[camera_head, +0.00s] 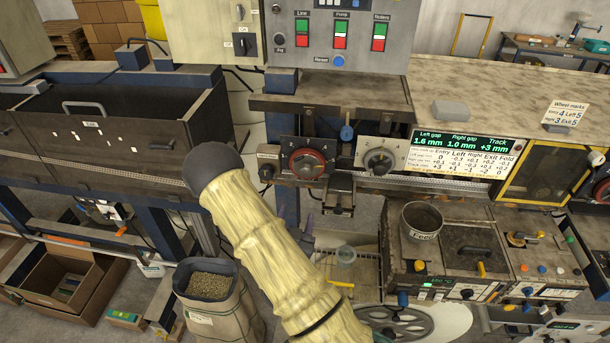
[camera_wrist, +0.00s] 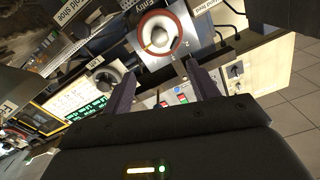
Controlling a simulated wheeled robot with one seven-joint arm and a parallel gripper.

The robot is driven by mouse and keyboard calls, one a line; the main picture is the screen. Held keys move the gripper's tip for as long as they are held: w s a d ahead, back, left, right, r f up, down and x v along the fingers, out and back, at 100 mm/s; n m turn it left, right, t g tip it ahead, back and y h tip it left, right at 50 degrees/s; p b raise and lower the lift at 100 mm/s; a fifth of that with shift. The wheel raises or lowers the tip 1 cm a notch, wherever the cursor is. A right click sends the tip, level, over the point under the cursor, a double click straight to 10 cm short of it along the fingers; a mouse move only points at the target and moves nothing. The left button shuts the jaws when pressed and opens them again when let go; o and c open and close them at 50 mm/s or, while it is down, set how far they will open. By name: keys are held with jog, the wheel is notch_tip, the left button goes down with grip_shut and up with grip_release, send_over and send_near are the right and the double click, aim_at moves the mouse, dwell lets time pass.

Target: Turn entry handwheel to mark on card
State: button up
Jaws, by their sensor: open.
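The entry handwheel (camera_head: 307,164) is a red-rimmed wheel with a dark hub on a grey plate below the control panel. In the wrist view the entry handwheel (camera_wrist: 158,36) shows a red ring, a pale centre and the label "Entry". The wheel marks card (camera_head: 565,113) stands on the bench at right; its small print seems to read Entry 4. My gripper (camera_wrist: 163,74) is open and empty, its two dark fingers spread just below the entry wheel in the wrist view, apart from it as far as I can tell.
A grey left handwheel (camera_head: 380,161) sits right of the entry wheel. A green display (camera_head: 463,142) reads left gap 1.6, right gap 1.0, track +3 mm. A pellet sack (camera_head: 213,300) is on the floor.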

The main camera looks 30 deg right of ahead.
aim_at(305, 174)
jog(key=b+x, duration=0.5)
jog(key=b, duration=0.8)
jog(key=shift+w+d+f, duration=0.15)
jog(key=shift+f, duration=0.05)
jog(key=shift+w+b, duration=0.1)
jog(key=shift+b, duration=0.2)
jog(key=p+x, duration=0.6)
jog(key=x, duration=0.5)
jog(key=shift+w+d+r, duration=0.2)
jog(key=shift+w+d, duration=0.05)
jog(key=shift+c, duration=0.3)
jog(key=c, duration=0.9)
